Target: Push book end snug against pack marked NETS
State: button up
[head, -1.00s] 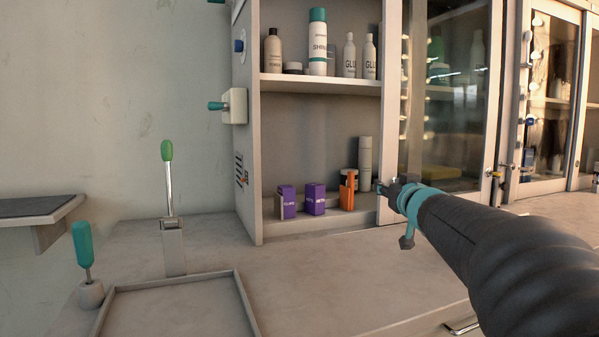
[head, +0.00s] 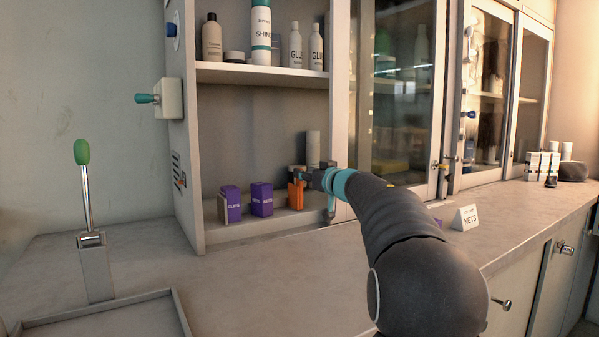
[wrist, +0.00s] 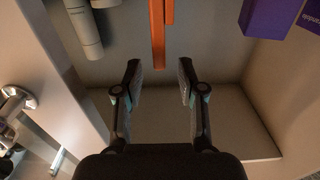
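The orange book end (head: 295,195) stands on the lower shelf of the open cabinet. The purple pack marked NETS (head: 261,199) is to its left, with a gap between them. My gripper (head: 299,172) reaches in from the right, close by the book end and overlapping its upper part in the head view. In the wrist view my gripper (wrist: 160,78) is open with nothing between its fingers. The orange book end (wrist: 157,35) lies just beyond the fingertips, roughly in line with the gap. A purple pack (wrist: 270,16) is at the upper right there.
A purple CLIPS pack (head: 231,206) stands left of the NETS pack. A pale cylinder (head: 313,148) stands behind my gripper, near the cabinet's right upright (head: 339,100). Bottles fill the upper shelf (head: 262,76). A NETS sign (head: 466,217) stands on the counter.

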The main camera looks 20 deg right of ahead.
jog(key=shift+w+a, duration=0.2)
jog(key=shift+w, duration=0.85)
jog(key=shift+w+a, duration=0.2)
jog(key=shift+w, duration=0.8)
grip_shut()
